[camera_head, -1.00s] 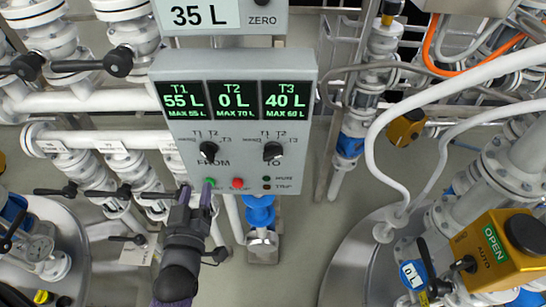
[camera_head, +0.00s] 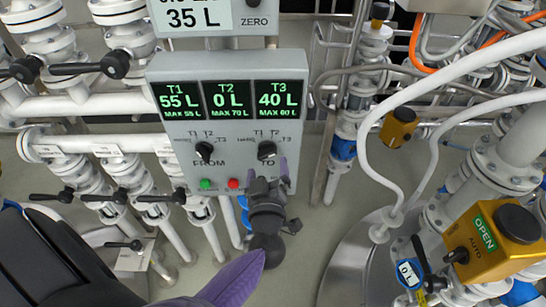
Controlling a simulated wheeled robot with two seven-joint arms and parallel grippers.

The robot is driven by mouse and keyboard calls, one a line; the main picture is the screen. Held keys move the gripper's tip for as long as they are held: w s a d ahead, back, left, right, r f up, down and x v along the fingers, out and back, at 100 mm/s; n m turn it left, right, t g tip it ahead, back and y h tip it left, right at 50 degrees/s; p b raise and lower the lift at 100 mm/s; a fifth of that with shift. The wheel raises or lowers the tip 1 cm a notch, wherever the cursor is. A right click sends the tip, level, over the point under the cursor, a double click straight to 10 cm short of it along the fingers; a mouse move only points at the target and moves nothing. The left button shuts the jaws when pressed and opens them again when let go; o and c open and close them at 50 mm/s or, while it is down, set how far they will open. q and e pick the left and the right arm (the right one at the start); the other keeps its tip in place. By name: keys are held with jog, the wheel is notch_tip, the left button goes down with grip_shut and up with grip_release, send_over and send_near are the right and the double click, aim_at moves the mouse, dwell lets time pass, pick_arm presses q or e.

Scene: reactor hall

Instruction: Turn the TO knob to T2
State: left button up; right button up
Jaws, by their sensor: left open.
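The grey control box (camera_head: 158,100) hangs in the upper middle and shows T1 55 L, T2 0 L and T3 40 L. The black TO knob (camera_head: 267,150) is on its lower right face, with T1, T2 and T3 marks around it. Its exact pointing is too small to tell. The FROM knob (camera_head: 205,151) is to its left. My left gripper (camera_head: 267,168) is just below the TO knob in the picture, fingers pointing up, open and empty. I cannot tell how far it is from the panel. It hides the box's lower right lamps. My right gripper is not in view.
A green button (camera_head: 206,184) and a red button (camera_head: 233,183) sit left of my gripper. White pipes with black-handled valves (camera_head: 122,195) fill the left. Open floor shows right of the box.

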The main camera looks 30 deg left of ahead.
aim_at(267, 157)
pick_arm(q)
jog(key=x, duration=0.4)
jog(key=shift+w+a, duration=0.1)
jog(key=shift+c, duration=0.3)
jog(key=c, duration=1.1)
